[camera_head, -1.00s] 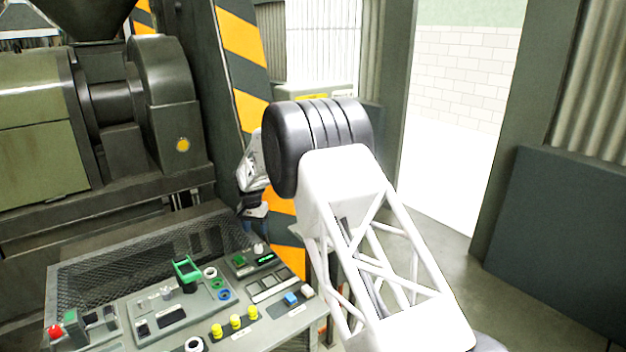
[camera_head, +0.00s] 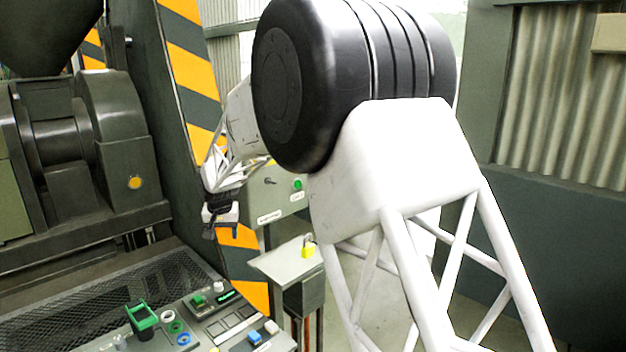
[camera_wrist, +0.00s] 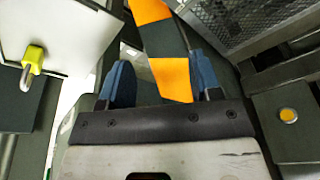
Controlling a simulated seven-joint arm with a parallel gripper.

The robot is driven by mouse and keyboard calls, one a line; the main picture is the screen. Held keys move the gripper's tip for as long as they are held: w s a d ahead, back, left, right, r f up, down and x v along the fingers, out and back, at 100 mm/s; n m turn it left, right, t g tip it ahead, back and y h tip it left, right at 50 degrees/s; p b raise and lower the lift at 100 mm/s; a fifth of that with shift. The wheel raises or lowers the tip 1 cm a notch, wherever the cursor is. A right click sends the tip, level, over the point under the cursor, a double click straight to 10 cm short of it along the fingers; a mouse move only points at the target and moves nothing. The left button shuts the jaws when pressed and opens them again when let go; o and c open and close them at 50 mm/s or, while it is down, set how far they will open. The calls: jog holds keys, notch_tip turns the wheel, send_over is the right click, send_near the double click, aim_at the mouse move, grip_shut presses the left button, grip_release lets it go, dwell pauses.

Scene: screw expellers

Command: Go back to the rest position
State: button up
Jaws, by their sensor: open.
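My gripper (camera_head: 222,228) hangs down at the end of my white arm, left of the arm's large black joint in the head view. It is in front of the orange-and-black striped post (camera_head: 188,75). In the wrist view, the two blue fingertips of my gripper (camera_wrist: 162,78) are spread apart with nothing between them. The striped post (camera_wrist: 172,75) shows behind that gap. My arm hides part of the area behind it.
A control panel (camera_head: 172,318) with buttons and a green-handled lever (camera_head: 142,318) stands at lower left. A grey box with a yellow padlock (camera_head: 308,248) is right of my gripper; the padlock (camera_wrist: 33,58) also shows in the wrist view. Dark machinery (camera_head: 115,130) fills the left.

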jog(key=s+d+r, duration=0.4)
jog(key=s+d, duration=0.3)
jog(key=d, duration=0.2)
jog(key=s+d+r+t, duration=0.1)
jog(key=s+d+r, duration=0.3)
jog(key=s+d, duration=0.4)
jog(key=s+d+r, duration=0.5)
jog(key=s+d, duration=0.1)
jog(key=d, duration=0.4)
jog(key=s+d+f, duration=0.2)
jog(key=s+d, duration=0.4)
jog(key=s, duration=0.3)
jog(key=s+d+f+m, duration=0.1)
jog(key=s+d+f, duration=0.1)
jog(key=s+d, duration=0.4)
jog(key=s+d+f+h, duration=0.1)
jog(key=s+d, duration=0.5)
jog(key=s, duration=0.8)
jog(key=shift+s+f+m+g, duration=0.2)
jog(key=shift+f+m+g, duration=0.1)
jog(key=shift+f+g, duration=0.15)
jog(key=shift+w+a, duration=0.1)
jog(key=shift+w, duration=0.05)
